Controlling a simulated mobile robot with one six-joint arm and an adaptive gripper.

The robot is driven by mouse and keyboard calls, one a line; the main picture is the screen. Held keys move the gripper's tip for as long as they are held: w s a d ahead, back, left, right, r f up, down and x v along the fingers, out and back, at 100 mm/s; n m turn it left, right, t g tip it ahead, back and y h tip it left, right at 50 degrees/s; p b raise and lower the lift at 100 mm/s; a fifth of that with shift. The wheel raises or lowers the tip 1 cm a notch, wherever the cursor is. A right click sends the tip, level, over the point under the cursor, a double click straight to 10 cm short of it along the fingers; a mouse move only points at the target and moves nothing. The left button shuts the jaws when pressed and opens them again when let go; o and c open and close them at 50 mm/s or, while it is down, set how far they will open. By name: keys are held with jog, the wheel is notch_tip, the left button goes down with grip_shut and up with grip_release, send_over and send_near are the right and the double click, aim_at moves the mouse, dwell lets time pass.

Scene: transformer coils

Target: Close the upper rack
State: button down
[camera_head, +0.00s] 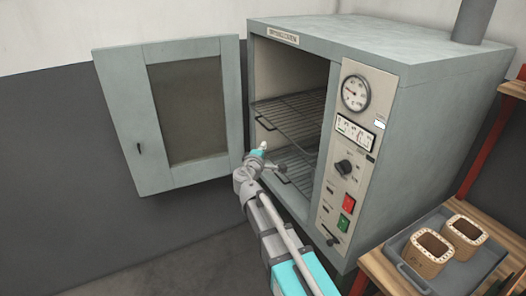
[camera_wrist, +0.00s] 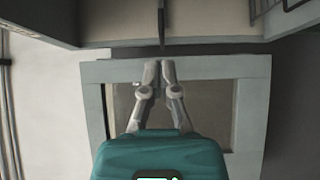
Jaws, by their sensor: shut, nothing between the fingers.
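The upper rack (camera_head: 290,118) is a wire shelf in the grey oven (camera_head: 415,45). It lies roughly level in the upper part of the chamber; I cannot tell how far its front edge stands out. My gripper (camera_head: 262,147) is at the front of the opening, left of and below the rack's front edge, with no clear contact. In the wrist view its two fingers (camera_wrist: 158,72) are together and empty. A bit of wire rack (camera_wrist: 290,6) shows at the top right there. My arm hides part of the lower opening.
The oven door (camera_head: 120,110) stands wide open at the left. A lower wire rack (camera_head: 302,178) sits beneath. The control panel (camera_head: 348,165) is right of the opening. A tray (camera_head: 408,278) with two coils (camera_head: 430,258) rests on a wooden shelf at the lower right.

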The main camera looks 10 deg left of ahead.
aim_at(280, 131)
jog(key=w+d, duration=0.1)
jog(key=w, duration=0.1)
jog(key=w+d, duration=0.1)
jog(key=w, duration=0.2)
jog(key=w+d, duration=0.1)
jog(key=w, duration=0.1)
jog(key=shift+w+d, duration=0.1)
jog(key=shift+w, duration=0.15)
jog(key=shift+w+d, duration=0.45)
jog(key=shift+d, duration=0.2)
jog(key=shift+w, duration=0.1)
